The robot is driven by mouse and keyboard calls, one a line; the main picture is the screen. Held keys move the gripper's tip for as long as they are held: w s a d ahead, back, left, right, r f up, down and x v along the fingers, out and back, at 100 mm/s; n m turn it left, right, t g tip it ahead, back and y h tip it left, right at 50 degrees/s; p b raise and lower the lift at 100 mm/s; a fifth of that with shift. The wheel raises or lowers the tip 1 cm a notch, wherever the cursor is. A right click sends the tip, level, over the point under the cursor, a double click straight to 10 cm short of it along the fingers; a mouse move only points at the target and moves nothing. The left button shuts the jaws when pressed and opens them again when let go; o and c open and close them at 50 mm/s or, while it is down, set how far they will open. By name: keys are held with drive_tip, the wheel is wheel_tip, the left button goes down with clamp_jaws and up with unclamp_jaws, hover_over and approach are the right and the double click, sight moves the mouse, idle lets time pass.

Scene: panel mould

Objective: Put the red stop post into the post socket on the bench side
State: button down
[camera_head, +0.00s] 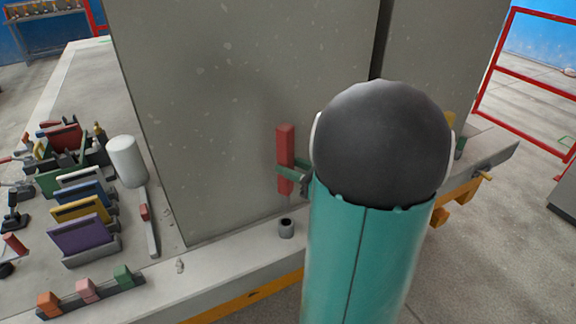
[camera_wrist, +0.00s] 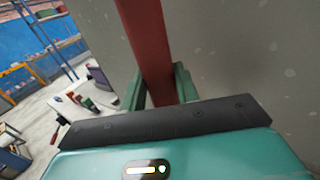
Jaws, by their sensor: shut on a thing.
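The red stop post (camera_head: 285,145) is upright in front of the grey panel in the head view. My gripper (camera_head: 290,175) is shut on it around its lower half. In the wrist view the red post (camera_wrist: 147,40) stands between the two green fingers of my gripper (camera_wrist: 160,88). The post socket (camera_head: 286,228) is a short grey cylinder with a dark hole on the bench's front edge. It lies below the post in the head view, with a visible gap between them. My arm hides part of the bench to the right.
The tall grey panel (camera_head: 230,90) stands right behind the post. To the left on the bench are a rack of coloured plates (camera_head: 80,235), a white cylinder (camera_head: 126,162) and a strip of coloured blocks (camera_head: 88,291). Red railing (camera_head: 525,75) stands at the right.

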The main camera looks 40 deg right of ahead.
sight(291, 184)
drive_tip(key=shift+r, duration=0.2)
drive_tip(key=shift+s+f, duration=0.1)
drive_tip(key=shift+f, duration=2.8)
wheel_tip(291, 184, down, 6)
idle(2.0)
drive_tip(key=c, duration=1)
unclamp_jaws()
drive_tip(key=shift+f, duration=0.1)
drive_tip(key=shift+o, duration=0.2)
drive_tip(key=v, duration=1.3)
drive_tip(key=shift+s, duration=0.4)
